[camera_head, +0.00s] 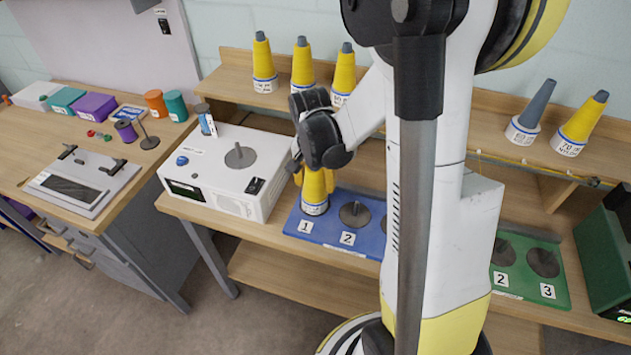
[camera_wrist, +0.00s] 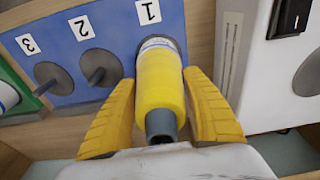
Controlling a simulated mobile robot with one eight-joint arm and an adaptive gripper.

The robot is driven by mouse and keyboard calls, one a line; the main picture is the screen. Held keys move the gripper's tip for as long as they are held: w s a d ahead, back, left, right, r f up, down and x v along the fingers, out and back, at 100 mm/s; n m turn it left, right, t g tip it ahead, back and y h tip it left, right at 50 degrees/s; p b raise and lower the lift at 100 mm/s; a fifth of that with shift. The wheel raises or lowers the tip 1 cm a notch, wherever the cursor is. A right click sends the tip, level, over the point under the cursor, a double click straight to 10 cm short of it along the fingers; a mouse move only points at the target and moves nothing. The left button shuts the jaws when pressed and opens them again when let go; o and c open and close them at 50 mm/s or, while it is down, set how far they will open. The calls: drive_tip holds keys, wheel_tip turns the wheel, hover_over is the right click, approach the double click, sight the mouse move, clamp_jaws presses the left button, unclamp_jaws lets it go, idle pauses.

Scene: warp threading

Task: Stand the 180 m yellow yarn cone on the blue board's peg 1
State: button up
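The yellow yarn cone (camera_head: 315,196) is upright at peg 1 of the blue board (camera_head: 327,237), its white-and-blue label band low down. Its print is too small to read. My gripper (camera_head: 314,179) is above it, pointing down. In the wrist view the cone (camera_wrist: 160,88) lies between my yellow fingers (camera_wrist: 160,82), which lie close along both sides with their tips against it. Its grey tip faces my palm. The cone hides peg 1; I cannot tell whether its base rests fully on the disc. Peg 2 (camera_head: 354,214) is bare.
A white scale (camera_head: 225,170) stands just left of the blue board. Several yellow cones (camera_head: 302,66) stand on the shelf behind, with a grey one (camera_head: 530,115) at right. A green board (camera_head: 529,270) lies right, partly behind my arm.

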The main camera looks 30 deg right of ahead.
drive_tip(key=o, duration=0.3)
drive_tip(key=r, duration=0.4)
drive_tip(key=a+r, duration=0.1)
drive_tip(key=r, duration=0.3)
drive_tip(key=s+r, duration=0.1)
drive_tip(key=r, duration=0.3)
drive_tip(key=shift+a, duration=0.15)
